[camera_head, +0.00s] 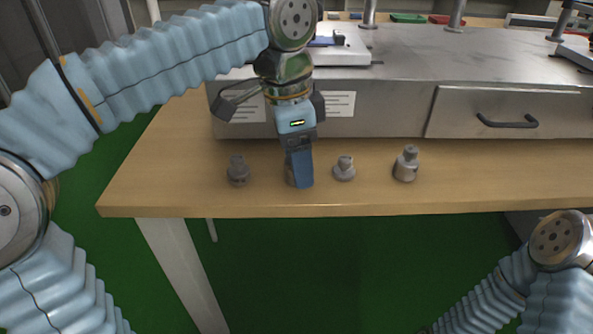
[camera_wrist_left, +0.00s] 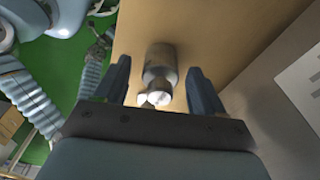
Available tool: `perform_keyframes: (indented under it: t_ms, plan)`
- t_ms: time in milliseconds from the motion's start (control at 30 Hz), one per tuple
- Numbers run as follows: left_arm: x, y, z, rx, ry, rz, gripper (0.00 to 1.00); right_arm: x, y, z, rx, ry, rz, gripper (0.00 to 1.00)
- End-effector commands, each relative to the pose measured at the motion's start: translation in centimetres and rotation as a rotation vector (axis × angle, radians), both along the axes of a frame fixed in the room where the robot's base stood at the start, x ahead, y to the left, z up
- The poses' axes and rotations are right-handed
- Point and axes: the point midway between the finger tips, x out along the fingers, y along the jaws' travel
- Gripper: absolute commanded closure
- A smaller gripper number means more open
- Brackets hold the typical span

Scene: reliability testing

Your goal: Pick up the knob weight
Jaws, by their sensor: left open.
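My left gripper (camera_head: 299,182) points down over the front part of the wooden table. In the left wrist view its two fingers (camera_wrist_left: 159,72) are open. A grey metal knob weight (camera_wrist_left: 160,62) with a bright knob end stands between them, with gaps to both fingers. In the head view this weight is mostly hidden behind the fingers. Three other knob weights stand in the same row: a darker one (camera_head: 238,172) left of the gripper, a small one (camera_head: 344,169) just right of it, and a larger, shinier one (camera_head: 406,165) further right. My right gripper is out of view.
The wooden table (camera_head: 160,190) has its front edge close in front of the row. A grey metal bench unit (camera_head: 390,100) with a handled drawer (camera_head: 505,112) stands behind the weights. The table is clear right of the last weight.

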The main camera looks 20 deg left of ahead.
Motion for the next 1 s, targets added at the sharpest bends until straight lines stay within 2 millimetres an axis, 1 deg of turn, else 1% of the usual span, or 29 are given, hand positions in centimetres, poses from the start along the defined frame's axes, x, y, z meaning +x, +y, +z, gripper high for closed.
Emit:
perform_keyframes:
  t_ms: [67, 267, 300, 367, 733, 1000]
  plan:
    - [0.03, -0.06, -0.57, 0.0, -0.001, 0.0, 0.31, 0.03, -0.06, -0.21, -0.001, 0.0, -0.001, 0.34]
    - [0.04, -0.09, -0.57, 0.0, -0.001, 0.0, 0.31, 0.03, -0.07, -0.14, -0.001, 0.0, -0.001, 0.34]
    - [0.04, -0.08, -0.57, 0.0, -0.001, 0.0, 0.34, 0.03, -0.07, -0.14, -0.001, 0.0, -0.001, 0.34]
    - [0.04, -0.08, -0.56, 0.0, -0.001, 0.0, 0.43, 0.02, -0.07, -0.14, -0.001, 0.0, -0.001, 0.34]
    - [0.04, -0.08, -0.55, 0.0, -0.001, 0.0, 1.0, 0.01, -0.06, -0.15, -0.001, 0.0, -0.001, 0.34]
    - [0.04, -0.09, -0.46, -0.001, -0.002, 0.0, 1.0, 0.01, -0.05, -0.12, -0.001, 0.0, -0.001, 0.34]
